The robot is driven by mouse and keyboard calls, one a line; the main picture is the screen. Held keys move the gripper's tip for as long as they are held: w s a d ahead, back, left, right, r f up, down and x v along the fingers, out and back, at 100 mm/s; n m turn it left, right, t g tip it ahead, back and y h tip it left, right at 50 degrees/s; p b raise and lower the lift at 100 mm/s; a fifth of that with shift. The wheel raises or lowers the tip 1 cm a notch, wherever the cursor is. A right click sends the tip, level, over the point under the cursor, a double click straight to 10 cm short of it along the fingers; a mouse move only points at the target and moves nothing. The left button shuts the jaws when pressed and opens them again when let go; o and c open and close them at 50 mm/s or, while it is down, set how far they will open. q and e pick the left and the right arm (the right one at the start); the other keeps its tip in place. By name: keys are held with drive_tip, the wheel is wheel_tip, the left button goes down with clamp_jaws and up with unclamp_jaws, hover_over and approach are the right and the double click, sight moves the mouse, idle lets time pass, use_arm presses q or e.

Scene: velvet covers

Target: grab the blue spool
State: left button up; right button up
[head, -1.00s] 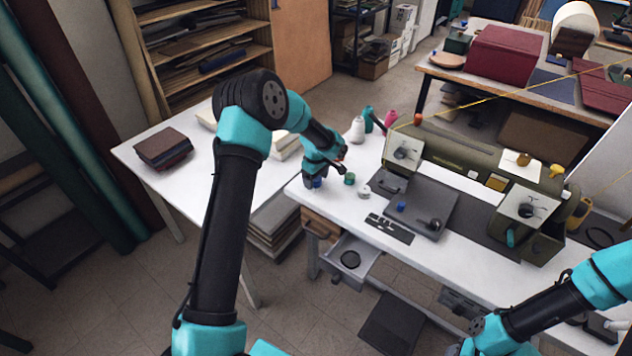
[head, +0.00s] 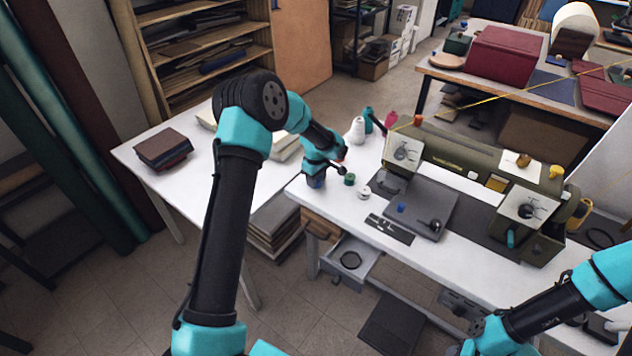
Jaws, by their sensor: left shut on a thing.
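The blue spool (head: 316,182) is at the left end of the white sewing table, only partly visible under my left gripper. My left gripper (head: 316,174) points down there and is shut on the blue spool. I cannot tell whether the spool still touches the tabletop.
Beside the gripper stand a green spool (head: 350,179) and a white spool (head: 364,192). Behind are a white cone (head: 357,130) and a teal cone (head: 369,119). The sewing machine (head: 450,160) fills the table's right. A drawer (head: 352,262) hangs open below.

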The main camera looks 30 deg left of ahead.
use_arm(q)
drive_tip(key=shift+r, duration=0.1)
drive_tip(key=shift+r, duration=0.6)
drive_tip(key=shift+s+d+r, duration=0.1)
drive_tip(key=shift+s+r, duration=0.05)
drive_tip(key=shift+r, duration=0.45)
drive_tip(key=shift+s+d+r, duration=0.1)
drive_tip(key=shift+s+r, duration=0.05)
drive_tip(key=shift+r, duration=0.4)
drive_tip(key=s+d+r, duration=0.1)
drive_tip(key=s+d, duration=0.6)
drive_tip(key=s, duration=0.6)
drive_tip(key=shift+s+r, duration=0.15)
drive_tip(key=shift+s, duration=0.15)
drive_tip(key=shift+d, duration=0.1)
